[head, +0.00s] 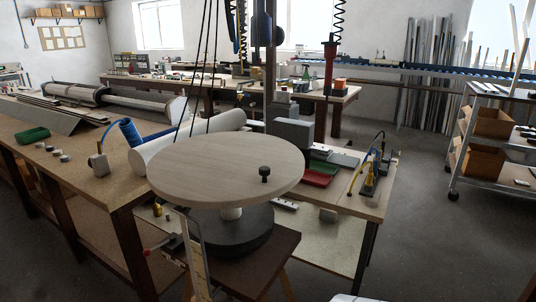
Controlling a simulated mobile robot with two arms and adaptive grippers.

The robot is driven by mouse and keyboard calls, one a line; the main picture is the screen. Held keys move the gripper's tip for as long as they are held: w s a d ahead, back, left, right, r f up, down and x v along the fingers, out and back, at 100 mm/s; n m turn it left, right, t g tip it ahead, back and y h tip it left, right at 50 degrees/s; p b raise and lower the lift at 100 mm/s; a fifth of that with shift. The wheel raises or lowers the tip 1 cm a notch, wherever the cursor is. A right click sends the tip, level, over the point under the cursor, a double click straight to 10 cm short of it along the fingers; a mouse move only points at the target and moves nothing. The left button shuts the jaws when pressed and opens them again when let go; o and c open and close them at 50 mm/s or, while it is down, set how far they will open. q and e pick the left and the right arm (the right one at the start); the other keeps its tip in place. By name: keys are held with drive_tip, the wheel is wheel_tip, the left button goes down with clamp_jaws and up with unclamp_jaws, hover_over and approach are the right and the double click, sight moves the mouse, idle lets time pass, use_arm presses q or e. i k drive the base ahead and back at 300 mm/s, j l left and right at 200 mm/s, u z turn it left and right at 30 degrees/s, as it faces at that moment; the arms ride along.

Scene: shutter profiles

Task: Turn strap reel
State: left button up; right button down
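The strap reel shows a large round pale wooden disc (215,165) in the middle of the head view. A small black knob (264,172) stands up from its top, right of centre. Under the disc is a pale hub and a dark round base (235,238), on a dark brown stand (262,262). A pale strip (197,260) hangs down in front of the base. Neither of my grippers is in view, and nothing touches the knob.
A long workbench (80,168) runs behind and left, with a blue hose (130,132), a white roll (180,150) and a green tray (33,135). A red tray (318,174) lies behind right. A wheeled shelf rack (500,140) stands far right. The floor (430,230) between is clear.

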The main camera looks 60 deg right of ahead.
sight(229, 180)
drive_tip(key=z, duration=1.6)
drive_tip(key=l+z, duration=0.2)
drive_tip(key=k+j, duration=0.05)
